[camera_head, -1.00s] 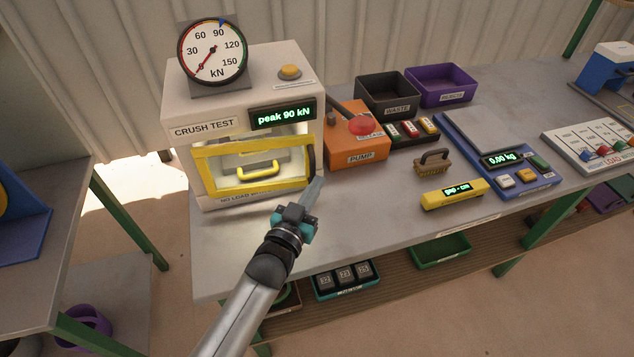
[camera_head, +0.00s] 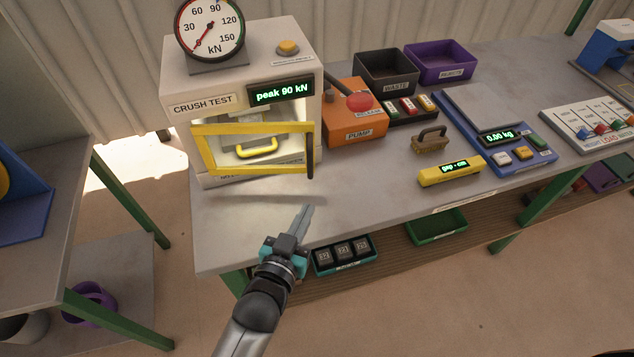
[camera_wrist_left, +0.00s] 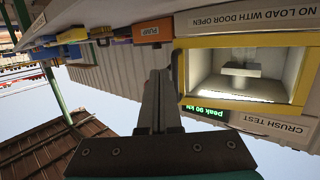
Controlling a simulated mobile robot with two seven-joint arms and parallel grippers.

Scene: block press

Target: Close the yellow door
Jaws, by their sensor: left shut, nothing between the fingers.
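The yellow door (camera_head: 257,172) is a yellow frame with a clear middle on the front of the white crush test press (camera_head: 200,135). It stands ajar, its right side with the dark handle (camera_head: 310,158) a little out from the press and its lower edge covering much of the label. A yellow bar handle (camera_head: 257,152) shows through it. In the left wrist view, upside down, yellow framing (camera_wrist_left: 237,41) surrounds the lit chamber. My left gripper (camera_head: 306,211) is shut and empty, in front of and below the door, apart from it. My right gripper is out of view.
The orange pump (camera_head: 355,125) stands right of the press. Bare bench top (camera_head: 365,195) lies in front of the pump.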

